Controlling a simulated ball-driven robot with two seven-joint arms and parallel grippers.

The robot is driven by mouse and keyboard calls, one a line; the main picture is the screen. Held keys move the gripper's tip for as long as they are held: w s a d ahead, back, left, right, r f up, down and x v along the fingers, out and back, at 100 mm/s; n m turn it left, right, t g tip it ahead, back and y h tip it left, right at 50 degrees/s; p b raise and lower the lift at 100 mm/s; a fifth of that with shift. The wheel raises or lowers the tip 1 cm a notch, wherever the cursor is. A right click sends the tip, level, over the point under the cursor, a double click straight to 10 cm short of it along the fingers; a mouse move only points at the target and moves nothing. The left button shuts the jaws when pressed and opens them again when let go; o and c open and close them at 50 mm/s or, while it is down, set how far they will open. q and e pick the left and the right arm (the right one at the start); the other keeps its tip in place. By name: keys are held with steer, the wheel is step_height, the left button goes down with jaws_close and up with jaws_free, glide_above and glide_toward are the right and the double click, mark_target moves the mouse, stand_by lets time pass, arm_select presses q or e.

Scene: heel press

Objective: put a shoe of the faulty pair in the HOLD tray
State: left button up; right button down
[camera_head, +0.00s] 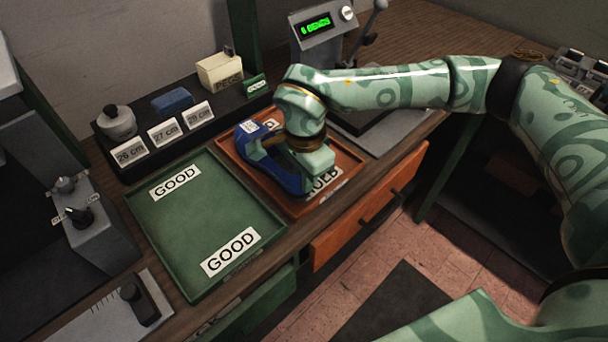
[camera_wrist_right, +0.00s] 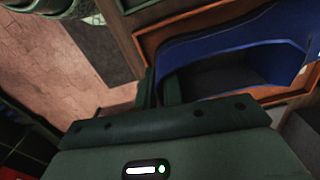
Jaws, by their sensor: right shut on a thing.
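A blue shoe (camera_head: 285,179) with a white label at its far end is at the orange-brown HOLD tray (camera_head: 343,161), within its outline; I cannot tell whether it rests on the tray floor or is slightly above it. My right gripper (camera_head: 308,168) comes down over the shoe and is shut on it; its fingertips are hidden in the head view. In the right wrist view the shoe's blue side (camera_wrist_right: 225,52) and dark opening show beyond the dark fingers (camera_wrist_right: 160,88). The HOLD label is partly covered. My left gripper is out of view.
A green tray (camera_head: 200,235) with two GOOD labels lies empty left of the HOLD tray. Behind are a dark rack with size cards (camera_head: 165,133), a blue block (camera_head: 172,100) and a cream box (camera_head: 220,70). A unit with a green display (camera_head: 318,26) stands at the back.

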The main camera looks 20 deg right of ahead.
steer(key=shift+f, duration=0.4)
steer(key=c, duration=1.5)
jaws_free()
steer(key=shift+o, duration=0.2)
